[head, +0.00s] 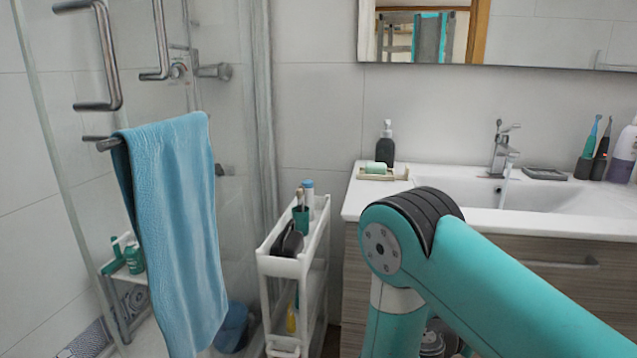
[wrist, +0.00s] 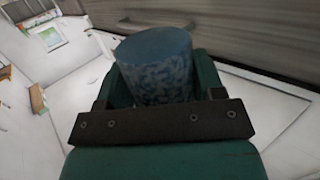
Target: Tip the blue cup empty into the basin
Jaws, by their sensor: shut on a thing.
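A blue cup (wrist: 155,72) with a mottled darker pattern shows in the wrist view. My gripper (wrist: 158,84) is shut on it, with one dark green finger on each side. The cup's end away from the palm looks plain blue; I cannot tell whether it is the mouth or the base, nor what is inside. In the head view the cup is not visible, and my arm covers part of the counter front. The white basin (head: 545,196) is in the counter at the right, below the tap (head: 503,150).
A soap dispenser (head: 387,145) and a soap tray (head: 382,174) stand on the counter's left end. Toothbrushes (head: 592,150) and a bottle (head: 624,155) stand at the right. A narrow white cart (head: 286,266) stands left of the vanity. A blue towel (head: 178,225) hangs further left.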

